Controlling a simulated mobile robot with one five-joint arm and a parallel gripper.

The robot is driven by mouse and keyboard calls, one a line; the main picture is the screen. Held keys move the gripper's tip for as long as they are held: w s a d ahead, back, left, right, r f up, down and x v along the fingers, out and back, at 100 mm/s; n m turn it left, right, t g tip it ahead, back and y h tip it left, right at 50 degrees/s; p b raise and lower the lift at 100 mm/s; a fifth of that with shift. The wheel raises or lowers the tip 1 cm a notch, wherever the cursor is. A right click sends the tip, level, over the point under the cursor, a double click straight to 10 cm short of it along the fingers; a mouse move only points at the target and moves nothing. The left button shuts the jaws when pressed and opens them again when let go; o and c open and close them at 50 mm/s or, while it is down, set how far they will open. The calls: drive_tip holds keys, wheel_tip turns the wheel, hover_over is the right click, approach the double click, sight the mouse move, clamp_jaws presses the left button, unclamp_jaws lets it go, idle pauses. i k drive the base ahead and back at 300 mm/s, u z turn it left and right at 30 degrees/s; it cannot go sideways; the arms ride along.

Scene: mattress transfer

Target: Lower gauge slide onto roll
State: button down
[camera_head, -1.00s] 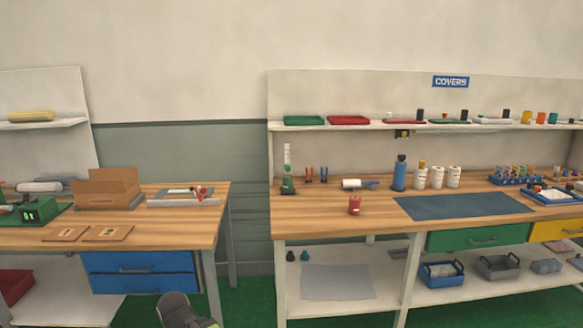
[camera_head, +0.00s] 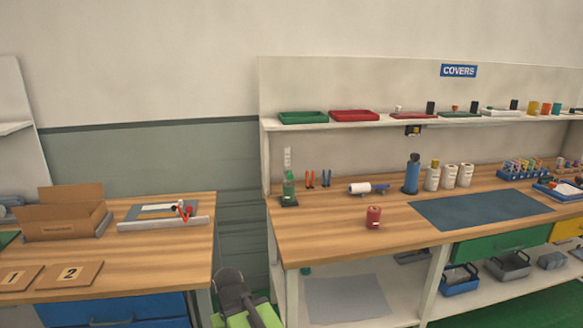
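A white roll with a blue handle (camera_head: 366,188) lies behind the red roll. Part of my arm shows at the bottom edge, below the gap between the benches. My gripper's fingertips are not visible.
The blue mat (camera_head: 480,209) lies right of the red roll. Red and blue-handled tools (camera_head: 318,179), a blue bottle (camera_head: 412,174) and white bottles stand behind. The left bench holds an open cardboard box (camera_head: 64,215). The bench front around the red roll is clear.

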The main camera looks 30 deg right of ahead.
sight(288, 174)
drive_tip(key=u, duration=0.25)
drive_tip(key=i, duration=1.1)
drive_tip(key=u, duration=0.6)
